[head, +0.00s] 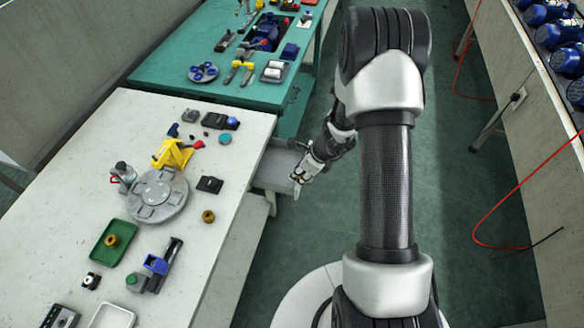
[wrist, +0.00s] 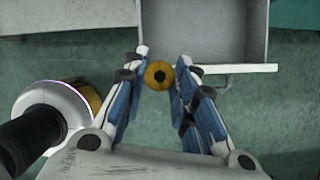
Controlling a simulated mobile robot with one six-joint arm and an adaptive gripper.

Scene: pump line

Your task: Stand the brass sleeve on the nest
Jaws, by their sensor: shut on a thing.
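My gripper (head: 298,179) hangs off the right side of the white table, by an open grey drawer. In the wrist view its fingertips (wrist: 159,76) are shut on a round brass piece with a dark hole, the brass sleeve (wrist: 158,74). The sleeve is too small to make out in the head view. Two other brass pieces show there: one in a green tray (head: 96,252), one on the bare tabletop (head: 208,216). I cannot tell for certain which fixture is the nest; a round grey plate with raised pads (head: 172,204) stands mid-table.
The open drawer (wrist: 215,25) lies just ahead of the fingers, its handle (wrist: 250,69) close by. A yellow clamp (head: 172,154), a dark square block (head: 210,184) and a blue-and-black fixture (head: 156,264) stand on the white table. Its right front is clear. A green table (head: 165,75) lies beyond.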

